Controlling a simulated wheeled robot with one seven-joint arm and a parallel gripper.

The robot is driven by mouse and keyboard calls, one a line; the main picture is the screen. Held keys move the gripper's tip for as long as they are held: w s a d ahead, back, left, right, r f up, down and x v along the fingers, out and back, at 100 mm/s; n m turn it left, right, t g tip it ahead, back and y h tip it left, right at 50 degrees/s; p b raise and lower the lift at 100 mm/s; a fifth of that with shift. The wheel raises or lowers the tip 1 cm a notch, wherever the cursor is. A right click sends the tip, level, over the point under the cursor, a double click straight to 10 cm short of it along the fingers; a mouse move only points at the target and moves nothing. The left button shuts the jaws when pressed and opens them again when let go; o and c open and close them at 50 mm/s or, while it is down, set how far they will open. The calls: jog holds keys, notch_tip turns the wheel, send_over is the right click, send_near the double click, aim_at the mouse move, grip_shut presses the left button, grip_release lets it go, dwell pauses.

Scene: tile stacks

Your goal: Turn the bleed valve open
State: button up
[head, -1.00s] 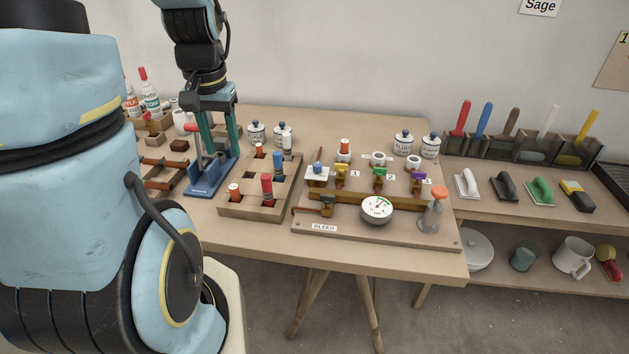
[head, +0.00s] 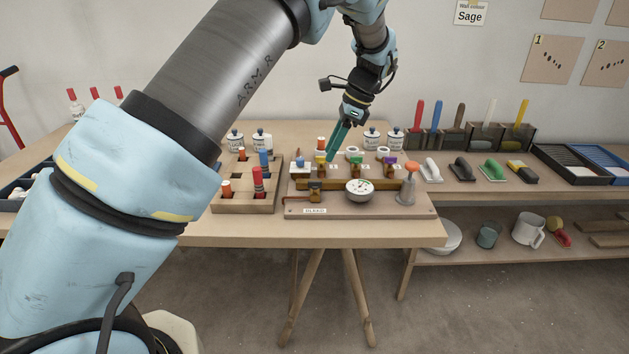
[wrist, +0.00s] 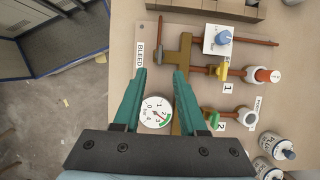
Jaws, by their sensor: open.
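The bleed valve (head: 316,190) is a small brass valve with a dark top, on the front left of the wooden fitting board, just behind the BLEED label (head: 314,211). In the wrist view the bleed valve (wrist: 171,57) lies just beyond my fingertips, between the BLEED label and the brass manifold. My gripper (head: 332,158) is open and empty, with teal fingers pointing down above the board. In the wrist view its fingertips (wrist: 161,73) are apart, with the dial gauge (wrist: 155,108) showing between the fingers. I cannot tell which way the valve is turned.
Yellow (wrist: 223,70), green (wrist: 214,121) and purple (head: 389,160) valves stand along the manifold. An orange-topped post (head: 410,180) stands at the board's right end. A peg rack (head: 245,203) lies left of the board, and white jars (head: 372,139) stand behind.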

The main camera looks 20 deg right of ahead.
aim_at(315, 181)
jog(key=p+x, duration=0.2)
jog(key=x, duration=0.7)
jog(key=shift+a+f, duration=0.1)
jog(key=shift+f, duration=0.15)
grip_shut()
